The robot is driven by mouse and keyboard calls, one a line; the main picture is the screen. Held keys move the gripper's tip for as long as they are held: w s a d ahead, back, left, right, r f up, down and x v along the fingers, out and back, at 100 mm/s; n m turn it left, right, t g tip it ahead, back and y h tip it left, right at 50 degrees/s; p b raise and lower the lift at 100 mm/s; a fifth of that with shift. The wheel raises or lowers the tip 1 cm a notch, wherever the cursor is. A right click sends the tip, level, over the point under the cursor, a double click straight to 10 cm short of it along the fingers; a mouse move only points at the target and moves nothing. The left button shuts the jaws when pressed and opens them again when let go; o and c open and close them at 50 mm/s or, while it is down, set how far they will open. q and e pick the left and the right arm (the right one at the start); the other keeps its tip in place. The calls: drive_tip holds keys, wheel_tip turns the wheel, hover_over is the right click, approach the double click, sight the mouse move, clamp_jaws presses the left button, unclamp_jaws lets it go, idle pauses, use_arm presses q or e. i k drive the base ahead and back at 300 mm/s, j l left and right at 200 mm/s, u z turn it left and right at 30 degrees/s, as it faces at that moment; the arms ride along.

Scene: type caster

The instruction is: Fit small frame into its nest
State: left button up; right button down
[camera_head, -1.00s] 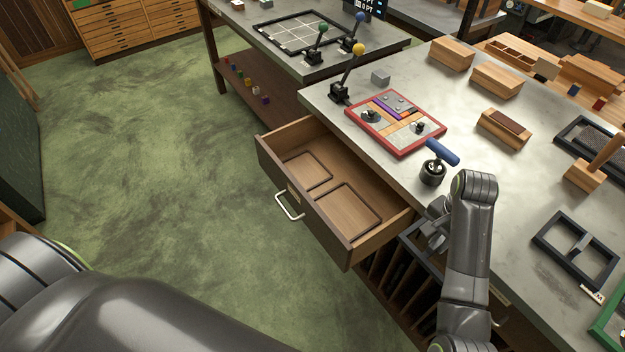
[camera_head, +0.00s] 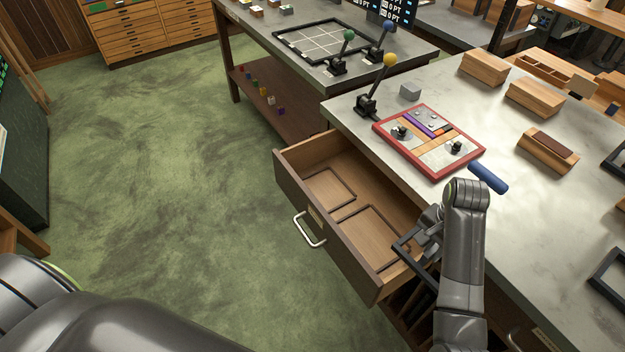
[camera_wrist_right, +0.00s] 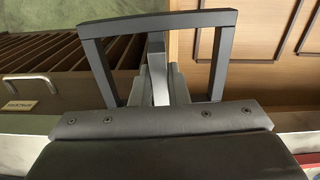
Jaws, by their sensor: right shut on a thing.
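The small frame is a dark grey rectangular frame (camera_head: 406,249) with a crossbar; it also shows in the right wrist view (camera_wrist_right: 222,62). My right gripper (camera_head: 432,226) is shut on it, and in the wrist view the fingers (camera_wrist_right: 158,80) close on its crossbar. The frame hangs tilted beside the open drawer (camera_head: 338,235), at its near right corner. Two outlined recesses lie in the drawer floor: a smaller far nest (camera_head: 328,188) and a larger near nest (camera_head: 370,240). Both look empty. My left gripper is not in view; only part of my left arm shows.
A red-rimmed tray of pieces (camera_head: 380,128), a lever with a yellow knob (camera_head: 390,60) and a blue-handled tool (camera_head: 487,178) are on the bench above the drawer. Wooden blocks (camera_head: 484,70) stand farther back. Green floor left of the drawer is clear.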

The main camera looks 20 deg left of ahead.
sight(326, 189)
drive_tip(key=i+j+u, duration=0.25)
drive_tip(key=i+j, duration=0.2)
drive_tip(key=i+j+u, duration=0.3)
drive_tip(key=i+j, duration=0.15)
drive_tip(key=i, duration=0.05)
